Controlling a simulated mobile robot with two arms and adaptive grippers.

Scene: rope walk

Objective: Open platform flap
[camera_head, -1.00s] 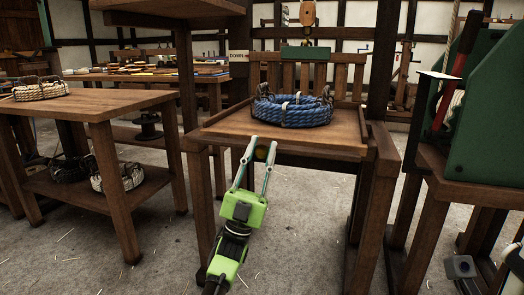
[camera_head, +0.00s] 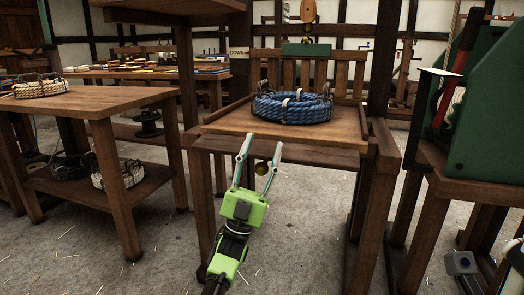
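A wooden platform (camera_head: 225,124) stands in the middle, with a blue rope coil (camera_head: 292,107) lying on it. Below its front edge is a lower wooden board (camera_head: 315,156), probably the flap; how far it is tilted I cannot tell. My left gripper (camera_head: 256,153), green with pale fingers, reaches up from below. Its fingers are spread, one on each side of the knob, with gaps visible; it does not appear to grip it.
A wooden table (camera_head: 95,104) with a pale rope coil (camera_head: 40,88) stands left. A green machine (camera_head: 490,110) on a wooden stand is close on the right. A hook block (camera_head: 308,12) hangs behind the platform. The floor (camera_head: 300,225) beneath the platform is bare apart from straw.

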